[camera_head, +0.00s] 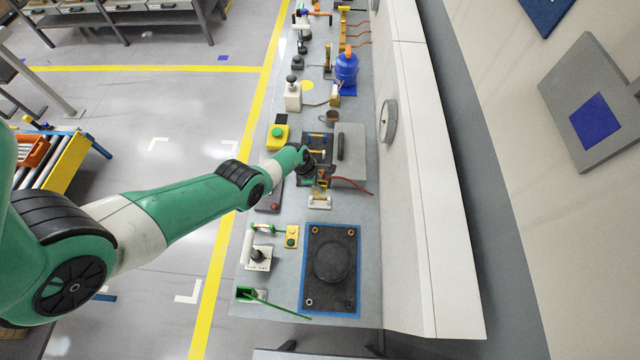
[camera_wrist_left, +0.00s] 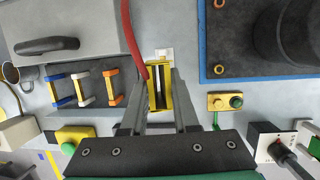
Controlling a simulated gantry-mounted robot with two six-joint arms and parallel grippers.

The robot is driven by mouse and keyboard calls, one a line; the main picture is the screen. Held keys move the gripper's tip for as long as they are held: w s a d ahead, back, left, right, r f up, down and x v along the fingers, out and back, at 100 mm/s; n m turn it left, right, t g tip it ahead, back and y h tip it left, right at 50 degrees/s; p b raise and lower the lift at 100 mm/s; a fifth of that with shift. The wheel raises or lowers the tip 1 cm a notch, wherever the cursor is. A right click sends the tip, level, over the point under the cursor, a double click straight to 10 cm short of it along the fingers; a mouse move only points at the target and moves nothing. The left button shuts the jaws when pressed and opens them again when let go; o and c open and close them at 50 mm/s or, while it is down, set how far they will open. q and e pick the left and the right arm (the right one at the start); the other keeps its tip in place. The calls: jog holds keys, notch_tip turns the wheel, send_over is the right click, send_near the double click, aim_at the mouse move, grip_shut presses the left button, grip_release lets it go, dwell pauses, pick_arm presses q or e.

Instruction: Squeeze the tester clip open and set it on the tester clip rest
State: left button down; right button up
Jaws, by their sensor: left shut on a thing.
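The yellow tester clip (camera_wrist_left: 159,86) is between the fingers of my left gripper (camera_wrist_left: 160,92), with a dark slot down its middle and a red cable (camera_wrist_left: 132,40) at its side. In the head view my left gripper (camera_head: 319,178) is over the bench, and the clip is small and partly hidden there. A small white piece (camera_head: 319,202), which looks like the tester clip rest, lies just nearer than the gripper. Its edge also shows just beyond the clip in the left wrist view (camera_wrist_left: 164,53). I cannot tell whether the clip touches it. My right gripper is not in view.
A grey case with a dark handle (camera_head: 348,150) and a dark tray with coloured clips (camera_wrist_left: 83,101) stand beside the gripper. A black plate with a blue border (camera_head: 345,236) lies nearer.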

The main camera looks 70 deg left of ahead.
pick_arm(q)
jog(key=shift+f+b, duration=2.95)
jog(key=shift+f, duration=0.1)
jog(key=shift+f+b, duration=0.9)
jog(key=shift+b, duration=0.15)
jog(key=c, duration=1.5)
grip_release()
jog(key=shift+c, duration=0.2)
